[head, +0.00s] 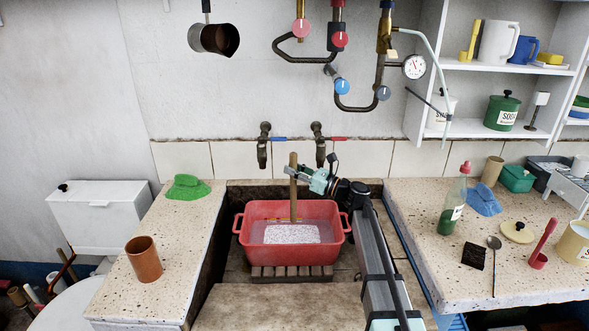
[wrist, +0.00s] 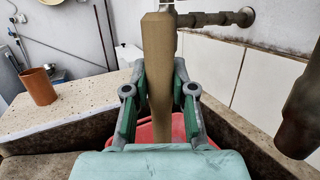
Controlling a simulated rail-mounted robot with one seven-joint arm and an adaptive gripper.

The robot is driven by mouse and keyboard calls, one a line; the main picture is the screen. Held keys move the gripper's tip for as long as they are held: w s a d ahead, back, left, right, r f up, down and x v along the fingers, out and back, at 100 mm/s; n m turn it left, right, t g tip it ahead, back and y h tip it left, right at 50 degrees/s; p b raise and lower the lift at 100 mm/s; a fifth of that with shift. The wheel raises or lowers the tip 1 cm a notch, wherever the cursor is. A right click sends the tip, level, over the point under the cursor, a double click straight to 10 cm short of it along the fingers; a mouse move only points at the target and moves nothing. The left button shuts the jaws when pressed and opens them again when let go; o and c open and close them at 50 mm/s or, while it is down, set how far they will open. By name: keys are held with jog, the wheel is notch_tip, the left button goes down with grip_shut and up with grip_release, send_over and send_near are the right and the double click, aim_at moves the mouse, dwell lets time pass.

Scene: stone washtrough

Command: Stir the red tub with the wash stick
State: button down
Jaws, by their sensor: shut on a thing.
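The red tub (head: 258,250) sits on a wooden slatted rack in the stone trough. It holds pale, speckled contents (head: 292,233). The wash stick (head: 293,180) stands roughly upright, with its lower end at the back part of the tub; whether the tip touches the contents is unclear. My gripper (head: 298,177) is shut on the stick above the tub. In the wrist view, the green fingers close around the stick (wrist: 158,75), and part of the red tub (wrist: 178,130) shows below and behind it.
Two taps (head: 263,145) (head: 320,145) hang on the wall behind the tub. The right counter holds a green bottle (head: 453,200), a spoon (head: 494,262) and other items.

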aim_at(294, 206)
jog(key=shift+f+b, duration=3.05)
jog(key=shift+f, duration=4.25)
